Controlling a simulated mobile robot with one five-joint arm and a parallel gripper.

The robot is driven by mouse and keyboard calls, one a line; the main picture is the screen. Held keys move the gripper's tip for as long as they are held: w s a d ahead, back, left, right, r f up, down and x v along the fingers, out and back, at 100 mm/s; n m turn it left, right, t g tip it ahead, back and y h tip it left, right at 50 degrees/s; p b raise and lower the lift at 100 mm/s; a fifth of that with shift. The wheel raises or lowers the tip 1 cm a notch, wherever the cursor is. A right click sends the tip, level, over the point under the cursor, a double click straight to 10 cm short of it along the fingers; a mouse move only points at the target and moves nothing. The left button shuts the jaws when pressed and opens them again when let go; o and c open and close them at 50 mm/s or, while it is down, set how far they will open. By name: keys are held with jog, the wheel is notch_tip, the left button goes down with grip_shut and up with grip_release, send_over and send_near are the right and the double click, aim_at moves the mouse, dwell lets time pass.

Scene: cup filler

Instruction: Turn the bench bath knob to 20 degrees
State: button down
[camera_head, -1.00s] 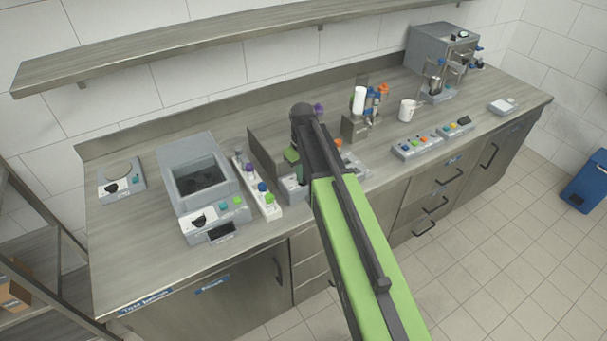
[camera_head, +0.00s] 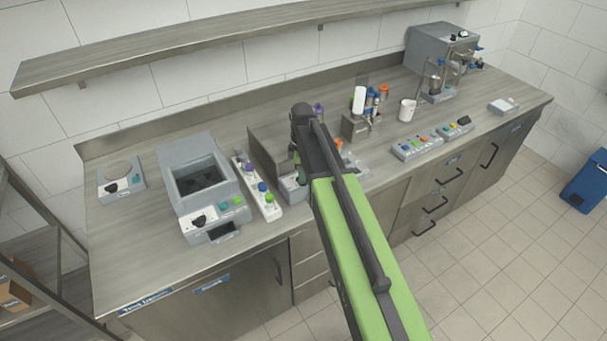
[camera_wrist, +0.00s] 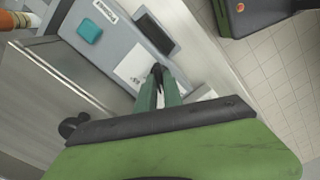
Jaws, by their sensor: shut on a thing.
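In the wrist view, my gripper (camera_wrist: 157,72) is shut on a small dark knob (camera_wrist: 158,67) at a white dial plate (camera_wrist: 132,70). The fingers hide most of the knob, and its angle cannot be read. The plate is on a grey control panel (camera_wrist: 110,42) with a teal button (camera_wrist: 89,31) and a dark display (camera_wrist: 154,33). The panel's label is too small to read. In the head view, my arm hides the gripper and most of the grey unit (camera_head: 291,188) there.
A grey unit with an open basin (camera_head: 233,187) and its own black knob (camera_head: 198,221) stands to the left. A white rack (camera_head: 266,207) of coloured-cap bottles is beside it. A white mug (camera_head: 407,110) and button boxes (camera_head: 416,148) stand to the right.

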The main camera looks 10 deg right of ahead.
jog(key=n, duration=0.6)
jog(key=shift+w+d, duration=0.1)
jog(key=shift+d, duration=0.05)
dwell(0.4)
jog(key=c, duration=1.5)
grip_release()
notch_tip(320, 180, up, 18)
jog(key=p, duration=1.7)
jog(key=shift+f+p, duration=0.2)
jog(key=shift+p, duration=0.1)
jog(key=shift+f, duration=0.1)
